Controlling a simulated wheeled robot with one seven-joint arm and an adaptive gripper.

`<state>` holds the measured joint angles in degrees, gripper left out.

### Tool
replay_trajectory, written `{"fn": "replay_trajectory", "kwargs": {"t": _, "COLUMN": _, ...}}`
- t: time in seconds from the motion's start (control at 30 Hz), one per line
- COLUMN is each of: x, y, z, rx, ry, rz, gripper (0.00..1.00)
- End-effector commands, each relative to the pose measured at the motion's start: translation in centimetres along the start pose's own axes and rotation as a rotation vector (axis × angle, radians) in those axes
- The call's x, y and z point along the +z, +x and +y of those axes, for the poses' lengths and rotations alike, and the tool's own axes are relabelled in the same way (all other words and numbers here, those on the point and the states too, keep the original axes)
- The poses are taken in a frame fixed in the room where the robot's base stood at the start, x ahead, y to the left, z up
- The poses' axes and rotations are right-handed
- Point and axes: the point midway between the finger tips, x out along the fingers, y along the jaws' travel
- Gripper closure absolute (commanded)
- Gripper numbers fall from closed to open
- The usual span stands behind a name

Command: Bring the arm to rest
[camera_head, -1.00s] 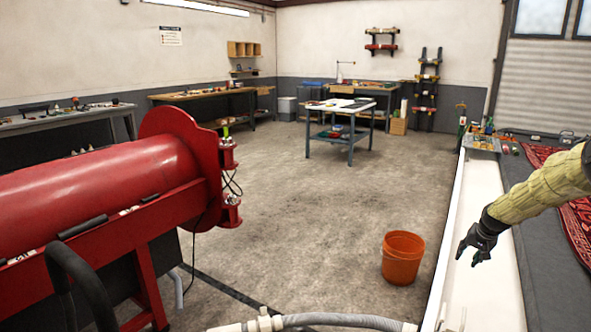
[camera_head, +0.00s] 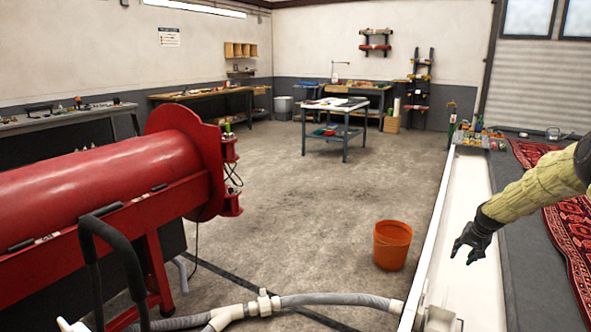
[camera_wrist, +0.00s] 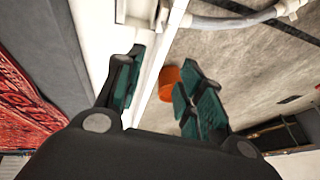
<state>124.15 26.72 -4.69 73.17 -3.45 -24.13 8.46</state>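My gripper (camera_head: 470,248) hangs at the right of the head view, over the white ledge of the wash pit (camera_head: 462,190). My sleeved arm comes in from the right edge. In the wrist view my gripper (camera_wrist: 155,90) has its dark green fingers spread apart with nothing between them. Below the fingers in that view are the white ledge (camera_wrist: 95,40) and part of an orange bucket (camera_wrist: 168,80) on the floor.
The orange bucket (camera_head: 391,245) stands left of the ledge. A grey hose (camera_head: 330,299) crosses the floor to the ledge. A red patterned rug (camera_head: 570,225) lies at the right. A large red cylindrical machine (camera_head: 100,195) fills the left. The middle floor is clear.

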Motion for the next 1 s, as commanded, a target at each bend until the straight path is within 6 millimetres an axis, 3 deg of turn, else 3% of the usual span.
{"fn": "replay_trajectory", "kwargs": {"t": 0.07, "x": 0.0, "y": -0.1, "z": 0.2, "rx": 0.0, "ry": 0.002, "rz": 0.001, "gripper": 0.62}}
{"fn": "replay_trajectory", "kwargs": {"t": 0.27, "x": 3.0, "y": 1.8, "z": 0.9, "rx": 0.011, "ry": -0.01, "rz": -0.015, "gripper": 0.62}}
{"fn": "replay_trajectory", "kwargs": {"t": 0.57, "x": 9.2, "y": 5.1, "z": 0.1, "rx": 0.021, "ry": -0.051, "rz": -0.045, "gripper": 0.62}}
{"fn": "replay_trajectory", "kwargs": {"t": 0.67, "x": 12.3, "y": 6.6, "z": -0.6, "rx": 0.024, "ry": -0.074, "rz": -0.061, "gripper": 0.62}}
{"fn": "replay_trajectory", "kwargs": {"t": 0.77, "x": 16.7, "y": 8.4, "z": -1.0, "rx": 0.03, "ry": -0.104, "rz": -0.084, "gripper": 0.62}}
{"fn": "replay_trajectory", "kwargs": {"t": 1.0, "x": 30.1, "y": 11.9, "z": -1.6, "rx": 0.044, "ry": -0.19, "rz": -0.149, "gripper": 0.62}}
